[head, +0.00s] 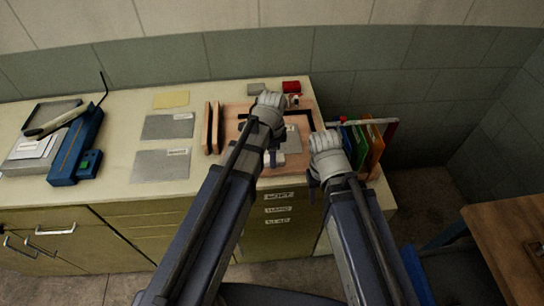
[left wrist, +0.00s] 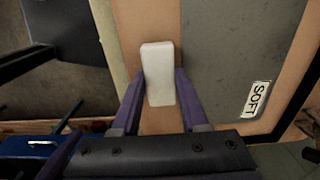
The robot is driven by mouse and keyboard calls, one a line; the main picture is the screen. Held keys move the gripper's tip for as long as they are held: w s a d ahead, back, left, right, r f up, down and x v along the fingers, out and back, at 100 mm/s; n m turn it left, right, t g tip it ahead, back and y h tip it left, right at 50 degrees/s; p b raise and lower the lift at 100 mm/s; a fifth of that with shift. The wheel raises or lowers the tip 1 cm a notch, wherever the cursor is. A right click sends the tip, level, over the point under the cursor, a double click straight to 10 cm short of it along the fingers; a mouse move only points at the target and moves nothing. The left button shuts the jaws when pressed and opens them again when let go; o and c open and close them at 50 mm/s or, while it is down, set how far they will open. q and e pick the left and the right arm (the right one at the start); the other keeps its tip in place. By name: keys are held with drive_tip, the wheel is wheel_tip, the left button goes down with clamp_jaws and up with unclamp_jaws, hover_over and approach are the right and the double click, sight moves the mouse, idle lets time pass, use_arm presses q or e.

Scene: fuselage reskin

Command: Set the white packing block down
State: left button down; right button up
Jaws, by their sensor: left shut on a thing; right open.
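The white packing block (left wrist: 158,70) is between the two purple fingers of my left gripper (left wrist: 161,98) in the left wrist view. The gripper is shut on it. In the head view my left gripper (head: 274,152) is over the pinkish-tan board (head: 234,113) on the counter, and a pale bit of the block (head: 277,161) shows beneath it. I cannot tell whether the block touches the board. My right gripper (head: 313,186) is open, near the counter's front right edge; its fingers are small and partly hidden by the arm.
A grey sheet labelled SOFT (left wrist: 223,60) lies beside the block. Upright wooden pieces (head: 211,127) stand left of the board. Grey sheets (head: 160,165), a yellow sheet (head: 171,99) and a blue tool (head: 77,145) lie further left. A rack of coloured folders (head: 364,143) is at right. A red item (head: 291,86) sits behind.

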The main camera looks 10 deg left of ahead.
use_arm(q)
drive_tip(key=shift+c, duration=2.1)
unclamp_jaws()
wheel_tip(320, 180, up, 12)
drive_tip(key=p, duration=1.2)
drive_tip(key=shift+r+p, duration=0.15)
drive_tip(key=shift+p, duration=0.15)
